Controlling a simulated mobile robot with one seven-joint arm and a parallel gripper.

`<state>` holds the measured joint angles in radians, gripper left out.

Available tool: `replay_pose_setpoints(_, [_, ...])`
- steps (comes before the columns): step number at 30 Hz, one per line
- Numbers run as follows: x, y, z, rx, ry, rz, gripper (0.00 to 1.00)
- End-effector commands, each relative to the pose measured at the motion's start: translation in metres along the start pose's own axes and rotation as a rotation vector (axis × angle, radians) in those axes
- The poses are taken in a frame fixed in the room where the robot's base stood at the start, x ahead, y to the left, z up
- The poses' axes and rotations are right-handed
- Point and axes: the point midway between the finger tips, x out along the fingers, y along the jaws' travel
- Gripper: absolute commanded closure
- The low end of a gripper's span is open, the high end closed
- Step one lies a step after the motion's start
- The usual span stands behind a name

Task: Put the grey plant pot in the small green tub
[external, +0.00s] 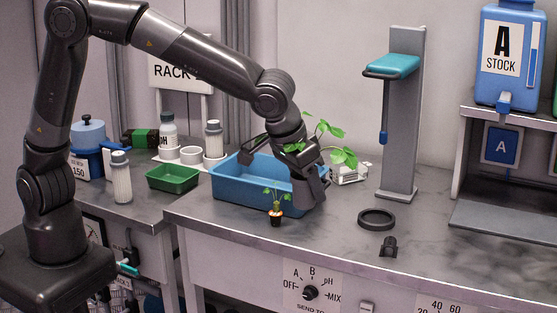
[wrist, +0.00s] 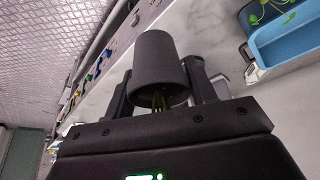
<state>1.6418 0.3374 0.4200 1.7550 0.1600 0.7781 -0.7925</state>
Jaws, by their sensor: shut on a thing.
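The grey plant pot (wrist: 158,62) is between the fingers of my gripper (wrist: 160,85) in the wrist view. Its closed end points away from the palm, and green stems show at its open end. My gripper (external: 312,195) points down at the right end of the blue tub in the external view, shut on the pot. Green leaves (external: 343,157) stick out around my wrist. The pot itself is largely hidden by the gripper there. The small green tub (external: 172,187) stands on the left counter, left of the blue tub, apart from my gripper.
A larger blue tub (external: 245,195) lies between my gripper and the green tub. A small potted plant (external: 276,216) stands in front of it. White bottles (external: 121,180) and cups are around the green tub. A black ring (external: 377,219) and grey stand (external: 402,130) are right.

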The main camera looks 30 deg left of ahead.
Motion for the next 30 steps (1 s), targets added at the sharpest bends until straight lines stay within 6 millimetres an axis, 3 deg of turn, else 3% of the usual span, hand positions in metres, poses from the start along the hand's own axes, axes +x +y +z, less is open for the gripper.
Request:
replay_pose_setpoints(4, [-0.026, -0.001, -0.012, -0.002, 0.003, 0.002, 0.73])
replay_pose_setpoints(11, [-0.018, -0.046, -0.025, -0.157, 0.001, -0.065, 0.73])
replay_pose_setpoints(14, [-0.014, -0.074, -0.032, -0.256, 0.001, -0.106, 0.73])
replay_pose_setpoints(20, [-0.008, -0.158, -0.044, -0.553, 0.0, -0.229, 0.73])
replay_pose_setpoints(25, [-0.007, -0.251, -0.044, -0.893, 0.0, -0.37, 0.73])
replay_pose_setpoints(30, [-0.014, -0.342, -0.028, -1.246, 0.0, -0.518, 0.73])
